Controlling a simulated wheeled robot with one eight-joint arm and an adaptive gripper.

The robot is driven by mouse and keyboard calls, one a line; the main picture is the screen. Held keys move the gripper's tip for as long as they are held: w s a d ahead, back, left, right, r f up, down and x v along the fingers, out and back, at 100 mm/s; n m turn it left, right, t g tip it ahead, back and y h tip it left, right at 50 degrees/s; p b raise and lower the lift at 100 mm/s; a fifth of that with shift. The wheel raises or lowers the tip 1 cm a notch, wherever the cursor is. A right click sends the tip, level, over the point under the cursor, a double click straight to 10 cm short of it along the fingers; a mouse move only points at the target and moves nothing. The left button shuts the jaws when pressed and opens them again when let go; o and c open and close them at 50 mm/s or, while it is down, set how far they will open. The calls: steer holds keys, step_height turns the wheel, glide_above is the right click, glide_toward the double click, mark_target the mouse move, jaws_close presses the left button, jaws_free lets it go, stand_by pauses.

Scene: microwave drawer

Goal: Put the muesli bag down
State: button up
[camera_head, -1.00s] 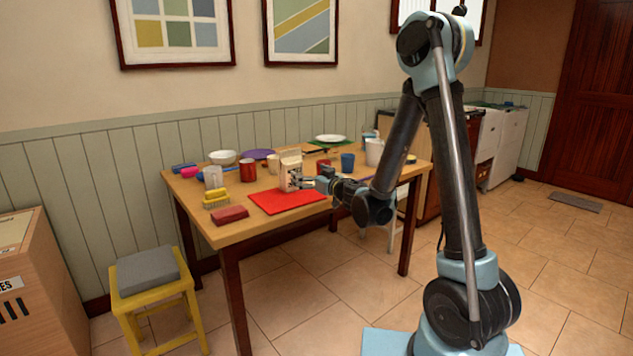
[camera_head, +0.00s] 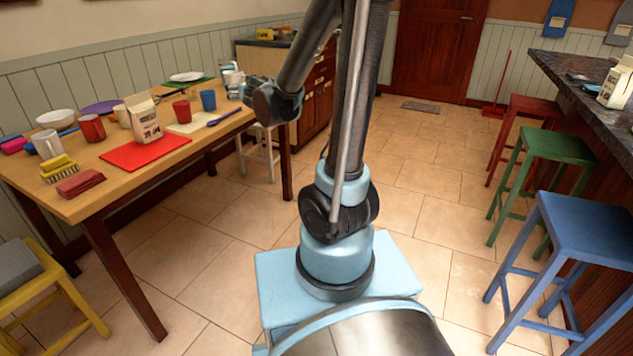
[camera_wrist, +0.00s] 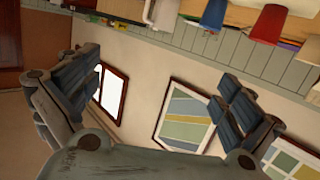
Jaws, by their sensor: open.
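The muesli bag (camera_head: 144,121), pale with dark print, stands upright on the wooden table, at the back of the red mat (camera_head: 118,155). A similar pale bag (camera_head: 615,84) stands on the dark counter at the right. My gripper (camera_wrist: 155,95) is open and empty in the wrist view, its two fingers wide apart with the wall and framed pictures beyond.
A red cup (camera_head: 181,112), a blue cup (camera_head: 208,100) and a purple spoon (camera_head: 224,116) are right of the bag. A red cup (camera_head: 92,128) and a yellow brush (camera_head: 60,168) are left. Stools, including a blue one (camera_head: 575,232), line the counter; the floor between is clear.

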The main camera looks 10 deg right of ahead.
steer(key=s+d+f+m+g+h, duration=0.15)
steer(key=s+d+f+g, duration=0.25)
steer(key=s+d, duration=0.4)
steer(key=s+d+f+m+g+h, duration=0.1)
steer(key=s+d+f+g+h, duration=0.25)
steer(key=s+d, duration=0.45)
steer(key=s+f+g+y, duration=0.1)
steer(key=s+f+g, duration=0.2)
steer(key=s, duration=0.7)
steer(key=s+a+f+n+g+y, duration=0.1)
steer(key=s+f+g+y, duration=0.1)
steer(key=s+f, duration=0.4)
steer(key=s+g, duration=0.1)
steer(key=s, duration=0.4)
steer(key=shift+s+a+y, duration=0.15)
steer(key=shift+s+y, duration=0.15)
steer(key=shift+w+f, duration=0.25)
steer(key=shift+w, duration=0.25)
